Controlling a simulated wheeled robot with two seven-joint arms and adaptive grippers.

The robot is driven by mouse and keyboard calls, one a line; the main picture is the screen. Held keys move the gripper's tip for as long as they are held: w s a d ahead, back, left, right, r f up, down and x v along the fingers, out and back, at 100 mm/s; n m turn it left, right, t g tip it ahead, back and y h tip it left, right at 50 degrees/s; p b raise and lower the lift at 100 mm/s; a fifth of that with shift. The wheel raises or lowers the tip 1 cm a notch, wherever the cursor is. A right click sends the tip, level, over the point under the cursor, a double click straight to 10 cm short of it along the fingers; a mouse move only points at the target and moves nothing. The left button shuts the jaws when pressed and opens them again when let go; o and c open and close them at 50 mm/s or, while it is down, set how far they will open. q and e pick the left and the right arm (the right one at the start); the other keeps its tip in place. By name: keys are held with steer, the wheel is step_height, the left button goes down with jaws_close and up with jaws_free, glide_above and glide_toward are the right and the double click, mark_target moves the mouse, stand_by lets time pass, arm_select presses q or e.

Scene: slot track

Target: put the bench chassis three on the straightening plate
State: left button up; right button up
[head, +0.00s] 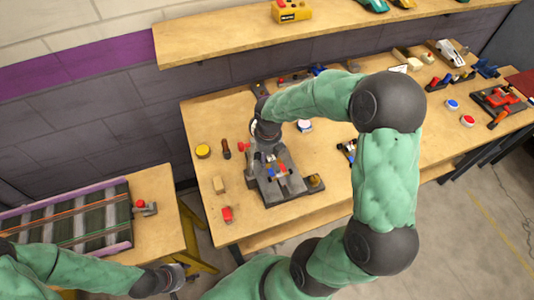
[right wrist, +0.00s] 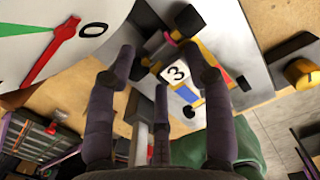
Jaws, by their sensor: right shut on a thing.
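The bench chassis (right wrist: 190,85) has yellow, white, red and blue parts and a white square with a 3. In the right wrist view it sits between the fingers of my right gripper (right wrist: 168,62), which is shut on it. In the head view the chassis (head: 280,170) is over the dark grey plate (head: 290,193), which looks like the straightening plate and has a brass knob at its right. I cannot tell whether the chassis touches the plate. My right gripper (head: 268,158) partly hides it. My left gripper (head: 176,277) is low at left, its fingers unclear.
A slot track (head: 85,222) lies on the left table. A white dial (right wrist: 45,35) is close by in the right wrist view.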

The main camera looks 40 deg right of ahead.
mark_target(268, 159)
steer(key=shift+f, duration=0.25)
steer(key=o, duration=0.9)
steer(key=shift+o, duration=0.2)
step_height(268, 159, up, 13)
steer(key=s+p, duration=0.1)
steer(key=p, duration=0.3)
steer(key=shift+a, duration=0.15)
